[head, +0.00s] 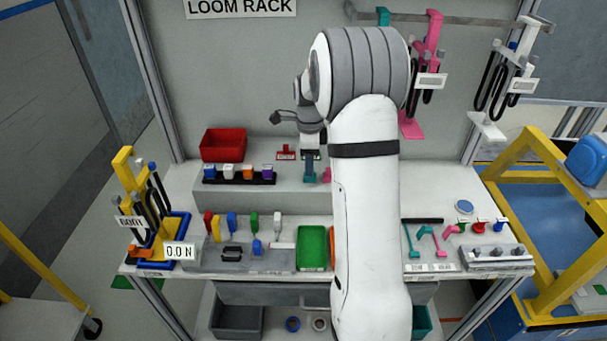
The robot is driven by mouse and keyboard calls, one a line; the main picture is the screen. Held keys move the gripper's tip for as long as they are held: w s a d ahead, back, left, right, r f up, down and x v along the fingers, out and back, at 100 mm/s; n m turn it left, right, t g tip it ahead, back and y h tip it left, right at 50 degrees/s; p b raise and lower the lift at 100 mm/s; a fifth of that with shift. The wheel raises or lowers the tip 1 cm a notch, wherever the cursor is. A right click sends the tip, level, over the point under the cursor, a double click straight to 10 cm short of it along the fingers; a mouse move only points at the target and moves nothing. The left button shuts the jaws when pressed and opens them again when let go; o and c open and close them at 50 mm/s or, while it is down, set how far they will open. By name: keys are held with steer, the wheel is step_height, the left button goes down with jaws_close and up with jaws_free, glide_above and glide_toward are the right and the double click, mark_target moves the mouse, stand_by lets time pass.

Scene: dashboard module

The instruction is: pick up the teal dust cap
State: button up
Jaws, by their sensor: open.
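A small teal piece (309,171), which looks like the teal dust cap, stands on the raised grey step at the back of the bench. My gripper (310,157) is right above it, pointing down, and is open. The fingertips are small and dark here, so I cannot tell whether they are around the teal piece or just over it. A pink piece (327,174) stands just to its right, partly hidden by my arm.
A red bin (223,144) and a black strip of coloured connectors (239,180) are left on the step. A small red part (285,153) is close by. Connectors, a green tray (312,247) and teal hooks (411,241) fill the front. My arm hides the middle.

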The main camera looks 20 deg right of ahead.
step_height(320, 180, down, 4)
steer(key=shift+f, duration=0.1)
steer(key=shift+c, duration=0.4)
jaws_close()
